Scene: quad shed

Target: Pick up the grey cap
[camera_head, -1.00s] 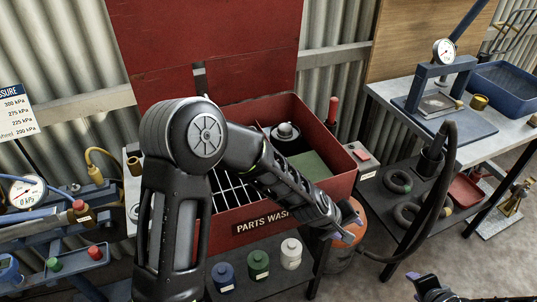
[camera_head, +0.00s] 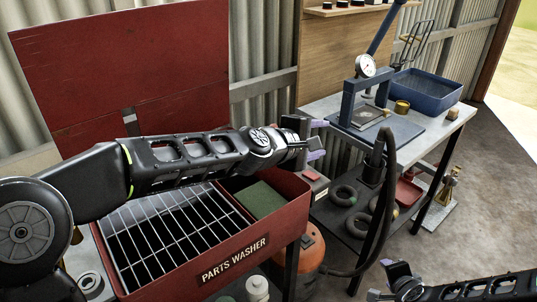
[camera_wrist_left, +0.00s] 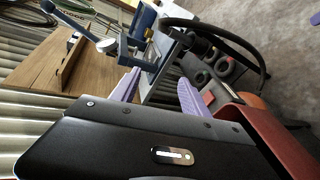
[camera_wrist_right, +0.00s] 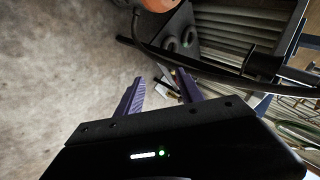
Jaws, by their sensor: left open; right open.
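I cannot surely make out a grey cap in any view. Several small dark round things (camera_head: 326,5) stand on the wall shelf at the top of the head view, too small to tell their colour or kind. My left gripper (camera_head: 318,139) is open and empty, above the right end of the parts washer and left of the press bench. In the left wrist view its fingers (camera_wrist_left: 157,90) are apart, with the bench beyond them. My right gripper (camera_head: 378,279) is open and empty at the lower right, over the floor. Its fingers (camera_wrist_right: 160,88) also show apart in the right wrist view.
The red parts washer (camera_head: 285,222) has a wire rack and raised lid. The bench (camera_head: 455,125) holds a press, a brass cup (camera_head: 402,107) and a blue tray (camera_head: 425,88). A black hose (camera_head: 383,200) loops beside it. An orange container (camera_head: 308,248) stands below.

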